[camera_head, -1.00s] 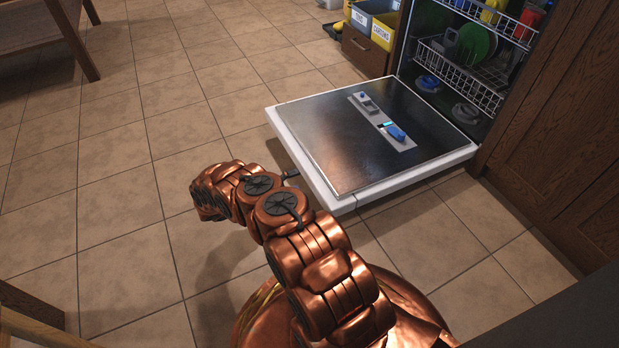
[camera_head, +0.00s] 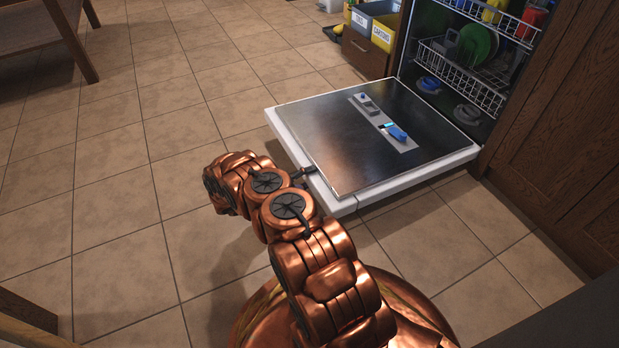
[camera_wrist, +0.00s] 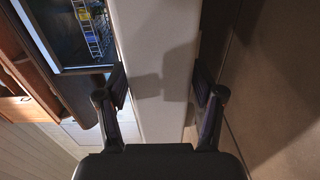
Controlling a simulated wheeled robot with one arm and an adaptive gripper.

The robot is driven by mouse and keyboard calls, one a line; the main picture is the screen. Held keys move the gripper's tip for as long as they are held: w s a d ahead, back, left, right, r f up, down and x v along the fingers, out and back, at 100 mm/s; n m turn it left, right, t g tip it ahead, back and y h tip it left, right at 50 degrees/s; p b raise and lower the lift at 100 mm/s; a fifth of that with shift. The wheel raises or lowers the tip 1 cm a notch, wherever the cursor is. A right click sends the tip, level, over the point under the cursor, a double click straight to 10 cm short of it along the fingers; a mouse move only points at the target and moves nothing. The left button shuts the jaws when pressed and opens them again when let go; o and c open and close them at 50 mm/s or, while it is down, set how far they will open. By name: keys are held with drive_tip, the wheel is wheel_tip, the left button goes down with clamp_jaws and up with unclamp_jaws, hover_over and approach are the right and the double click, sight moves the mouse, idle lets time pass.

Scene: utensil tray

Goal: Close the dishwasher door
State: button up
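The dishwasher door (camera_head: 330,140) is folded down flat, its dark inner panel facing up and its white rim around it. My gripper (camera_head: 304,174) is at the door's outer edge on the left, mostly hidden behind my copper arm. In the wrist view, my gripper (camera_wrist: 161,88) is open with one finger on each side of the white door edge (camera_wrist: 158,40). The edge lies between the fingers, with a visible gap at the right finger. I cannot tell whether the left finger touches it. The dishwasher's opening (camera_head: 455,65) shows behind the door.
Racks (camera_head: 460,72) with dishes, including a green plate (camera_head: 476,45), sit inside the dishwasher. Wooden cabinets (camera_head: 560,150) stand to the right. Labelled bins (camera_head: 372,25) are at the back. Tiled floor (camera_head: 130,110) is clear to the left of the door.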

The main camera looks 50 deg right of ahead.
clamp_jaws()
idle(0.3)
drive_tip(key=shift+r, duration=0.1)
